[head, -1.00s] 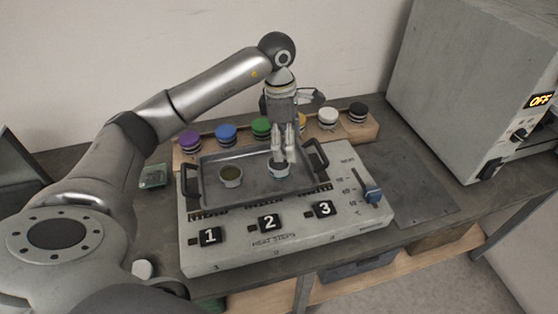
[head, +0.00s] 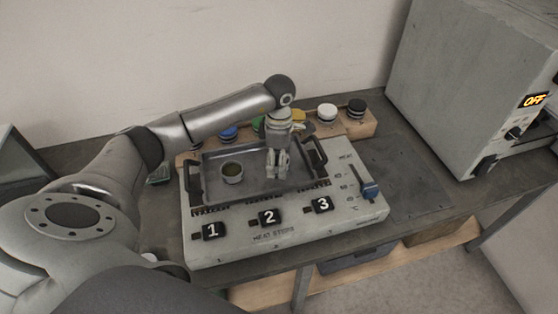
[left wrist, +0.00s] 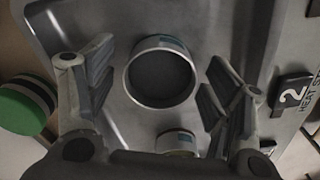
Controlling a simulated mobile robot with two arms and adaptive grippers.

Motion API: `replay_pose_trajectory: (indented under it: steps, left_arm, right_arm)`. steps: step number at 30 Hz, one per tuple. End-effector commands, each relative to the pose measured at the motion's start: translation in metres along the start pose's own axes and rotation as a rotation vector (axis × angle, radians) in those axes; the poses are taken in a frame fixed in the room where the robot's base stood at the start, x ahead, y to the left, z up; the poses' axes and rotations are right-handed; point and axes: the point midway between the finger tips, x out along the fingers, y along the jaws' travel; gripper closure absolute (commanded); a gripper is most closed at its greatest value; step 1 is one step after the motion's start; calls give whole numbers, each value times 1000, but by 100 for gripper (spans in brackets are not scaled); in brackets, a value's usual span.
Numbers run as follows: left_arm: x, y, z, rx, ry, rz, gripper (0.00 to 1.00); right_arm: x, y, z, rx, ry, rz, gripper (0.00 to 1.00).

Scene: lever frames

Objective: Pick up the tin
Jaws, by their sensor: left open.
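Two small round tins stand in a dark tray (head: 210,192). In the head view the left tin (head: 232,173) stands clear, while my left gripper (head: 277,176) hides the right one. In the left wrist view the right tin (left wrist: 160,72), grey inside with a pale rim, lies between the open fingers of my left gripper (left wrist: 162,68). A gap shows on each side. I cannot tell how far the fingertips reach down beside it. The left tin (left wrist: 177,141) shows lower, partly hidden by the gripper's palm. My right gripper is not in view.
The tray, with raised handles, sits on a heater panel (head: 340,215) with keys 1, 2, 3 and a blue slider (head: 369,190). Behind stands a wooden rack (head: 355,132) of coloured jars. A large grey oven (head: 455,90) reading OFF is at the right.

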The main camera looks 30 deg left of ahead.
Motion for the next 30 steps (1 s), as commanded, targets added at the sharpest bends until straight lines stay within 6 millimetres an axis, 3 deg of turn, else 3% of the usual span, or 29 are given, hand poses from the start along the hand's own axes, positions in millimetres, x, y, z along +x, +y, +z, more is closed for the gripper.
replay_pose_trajectory:
  steps: [8, 20, 30]
  left_arm:
    - [4, 0, 0, 0, 0, 0, 25]
    - [4, 0, 0, 0, 0, 0, 76]
    - [-1, 1, 0, 0, -2, 3, 76]
  right_arm:
    - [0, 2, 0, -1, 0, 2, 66]
    - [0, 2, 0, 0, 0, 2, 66]
    - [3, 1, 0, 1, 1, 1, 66]
